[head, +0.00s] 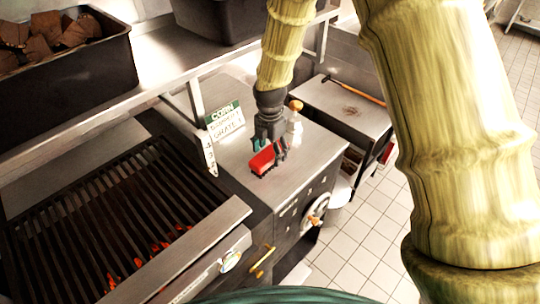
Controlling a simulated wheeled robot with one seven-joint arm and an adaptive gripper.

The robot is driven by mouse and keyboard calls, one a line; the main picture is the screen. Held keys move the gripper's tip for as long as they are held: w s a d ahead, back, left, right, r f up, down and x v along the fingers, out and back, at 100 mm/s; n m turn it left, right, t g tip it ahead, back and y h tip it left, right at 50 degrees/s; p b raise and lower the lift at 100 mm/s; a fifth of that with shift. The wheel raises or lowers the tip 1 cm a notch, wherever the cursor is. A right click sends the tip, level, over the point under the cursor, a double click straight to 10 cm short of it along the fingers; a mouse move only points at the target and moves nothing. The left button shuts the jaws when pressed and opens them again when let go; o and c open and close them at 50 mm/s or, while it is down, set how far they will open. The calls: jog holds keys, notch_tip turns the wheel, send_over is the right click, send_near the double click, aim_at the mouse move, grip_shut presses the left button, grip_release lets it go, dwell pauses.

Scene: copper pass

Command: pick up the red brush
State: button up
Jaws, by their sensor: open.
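The red brush (262,161) lies on the steel counter top beside the grill, its dark bristles at the lower edge. My gripper (268,146) is directly above and around the brush, pointing down, with its fingers apart. One finger is at the brush's right end and another part is behind it. Whether the fingers touch the brush cannot be told from this view. Part of the brush's right end is hidden by the gripper.
A white bottle with an orange top (294,126) stands close behind the gripper on the right. A sign (224,120) stands at the left. The grill (110,225) with glowing coals is at lower left. An overhead shelf (150,90) holds dark bins. The tiled floor at right is clear.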

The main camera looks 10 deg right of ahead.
aim_at(270, 152)
jog(key=shift+f+p, duration=0.5)
jog(key=shift+f, duration=1.05)
jog(key=shift+c, duration=0.2)
jog(key=c, duration=1.2)
jog(key=shift+r, duration=0.15)
jog(key=shift+r+b, duration=0.75)
jog(key=shift+r, duration=0.1)
jog(key=shift+s+d+r+b, duration=0.1)
jog(key=shift+s+r+b, duration=0.1)
jog(key=shift+r+b, duration=0.4)
jog(key=s+d+b, duration=0.1)
jog(key=s, duration=0.4)
jog(key=s+d+r+b, duration=0.1)
jog(key=s+d+b, duration=0.1)
jog(key=s, duration=0.2)
jog(key=s+d+b, duration=0.1)
jog(key=s+d, duration=0.1)
jog(key=s, duration=0.3)
jog(key=shift+s+r, duration=0.35)
jog(key=shift+r, duration=0.05)
